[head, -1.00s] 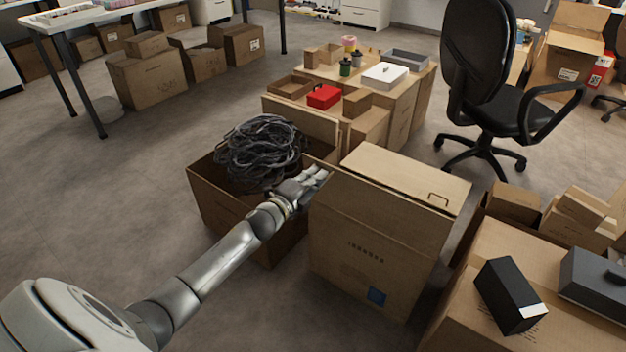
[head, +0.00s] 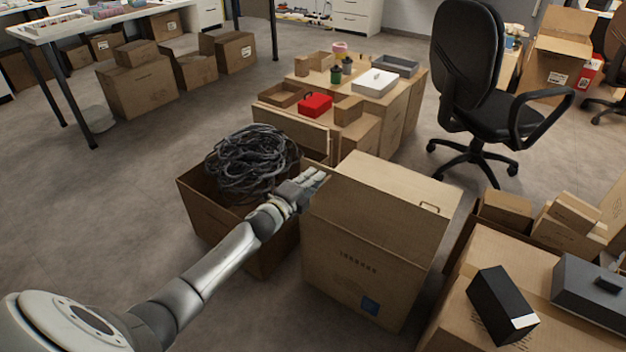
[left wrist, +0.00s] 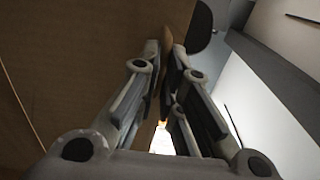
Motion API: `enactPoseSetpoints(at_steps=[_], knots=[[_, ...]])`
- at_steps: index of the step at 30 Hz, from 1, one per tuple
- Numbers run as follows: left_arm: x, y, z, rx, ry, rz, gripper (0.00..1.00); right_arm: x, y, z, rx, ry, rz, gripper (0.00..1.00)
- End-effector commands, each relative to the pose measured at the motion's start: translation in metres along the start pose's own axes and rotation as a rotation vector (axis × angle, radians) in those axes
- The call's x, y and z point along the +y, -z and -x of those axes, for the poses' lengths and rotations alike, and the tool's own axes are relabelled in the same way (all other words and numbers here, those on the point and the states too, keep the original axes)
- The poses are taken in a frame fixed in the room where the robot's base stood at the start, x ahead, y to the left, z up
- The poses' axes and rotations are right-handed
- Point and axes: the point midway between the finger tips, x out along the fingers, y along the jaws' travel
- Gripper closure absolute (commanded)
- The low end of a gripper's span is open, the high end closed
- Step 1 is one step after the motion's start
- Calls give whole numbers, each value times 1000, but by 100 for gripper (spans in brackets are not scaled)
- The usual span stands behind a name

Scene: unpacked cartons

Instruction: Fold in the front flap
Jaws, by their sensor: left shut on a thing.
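The closed-looking carton (head: 365,270) stands upright in the middle of the head view, with dark print and a blue label on its front. Its front flap (head: 385,205) shows as a sloping band along the top front edge, below the pale top face. My left gripper (head: 322,175) reaches in from the left to the flap's left end. In the left wrist view its fingers (left wrist: 167,58) are shut on a thin brown cardboard edge, which looks like the flap. A broad cardboard wall fills the left of that view. The exact grip is partly hidden by the fingers. My right gripper is not in view.
An open carton (head: 205,215) with a tangle of black cable (head: 252,160) stands under my left arm. Behind are cartons with a red box (head: 315,104) on top. A black box (head: 503,303) lies on a carton at right. An office chair (head: 470,70) stands behind.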

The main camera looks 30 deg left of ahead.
Motion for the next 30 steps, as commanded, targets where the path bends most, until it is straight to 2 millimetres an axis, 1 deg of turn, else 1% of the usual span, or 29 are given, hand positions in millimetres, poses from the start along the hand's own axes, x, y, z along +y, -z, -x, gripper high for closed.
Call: enactPoseSetpoints(at_steps=[1,5,6,24,27,30], knots=[[-12,2,-2,9,23,2,90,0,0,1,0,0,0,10],[-12,2,-2,9,22,2,74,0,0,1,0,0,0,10],[-11,2,-2,9,21,2,71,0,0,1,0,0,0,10],[-4,1,0,4,9,0,71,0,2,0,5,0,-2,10],[-4,1,4,4,9,-1,71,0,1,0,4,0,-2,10],[-3,1,15,3,7,0,71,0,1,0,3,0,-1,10]])
